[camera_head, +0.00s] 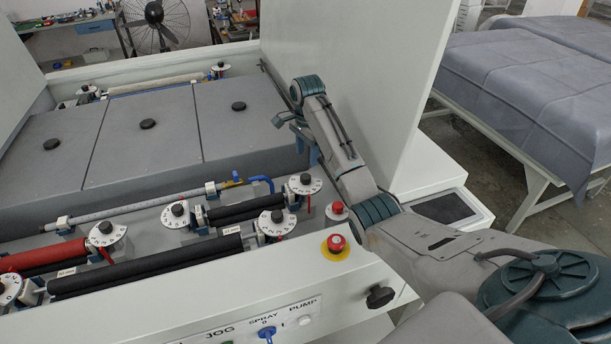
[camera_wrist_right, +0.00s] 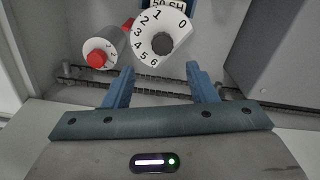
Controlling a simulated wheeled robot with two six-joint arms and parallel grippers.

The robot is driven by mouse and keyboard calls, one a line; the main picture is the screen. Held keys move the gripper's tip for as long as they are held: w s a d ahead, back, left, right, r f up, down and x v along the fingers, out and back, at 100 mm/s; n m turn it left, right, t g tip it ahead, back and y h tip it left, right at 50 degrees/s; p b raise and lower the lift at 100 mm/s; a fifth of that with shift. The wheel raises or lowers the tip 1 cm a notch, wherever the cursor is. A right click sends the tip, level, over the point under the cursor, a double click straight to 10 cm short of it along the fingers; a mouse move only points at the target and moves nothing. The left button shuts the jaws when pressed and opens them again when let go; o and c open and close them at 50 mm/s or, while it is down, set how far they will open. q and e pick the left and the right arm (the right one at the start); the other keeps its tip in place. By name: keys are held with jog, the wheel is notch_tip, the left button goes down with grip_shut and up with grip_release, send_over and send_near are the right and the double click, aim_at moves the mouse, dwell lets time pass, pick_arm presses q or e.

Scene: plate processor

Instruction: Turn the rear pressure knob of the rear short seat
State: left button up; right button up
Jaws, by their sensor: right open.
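A white dial (camera_wrist_right: 165,32) with numbers 0 to 6 and a dark round knob (camera_wrist_right: 158,43) at its centre stands just beyond my right gripper's fingertips in the right wrist view. I cannot tell which head-view dial this is. My left gripper is not in view.
A red-capped grey knob (camera_wrist_right: 97,58) stands left of the dial, above a chain (camera_wrist_right: 75,80). In the head view, several other dials (camera_head: 277,222) and rollers (camera_head: 145,267) lie in front. Grey covers (camera_head: 140,150) fill the left, and a tall white panel (camera_head: 385,90) stands right.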

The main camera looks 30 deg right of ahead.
aim_at(306, 175)
jog(key=shift+f+p, duration=0.75)
jog(key=shift+f, duration=0.1)
jog(key=f, duration=0.2)
jog(key=f+p, duration=0.1)
jog(key=f, duration=0.1)
jog(key=f+p, duration=0.1)
jog(key=f, duration=0.1)
jog(key=shift+w, duration=0.25)
jog(key=shift+f, duration=0.35)
jog(key=shift+s+f, duration=0.1)
jog(key=shift+f, duration=0.15)
jog(key=c, duration=1)
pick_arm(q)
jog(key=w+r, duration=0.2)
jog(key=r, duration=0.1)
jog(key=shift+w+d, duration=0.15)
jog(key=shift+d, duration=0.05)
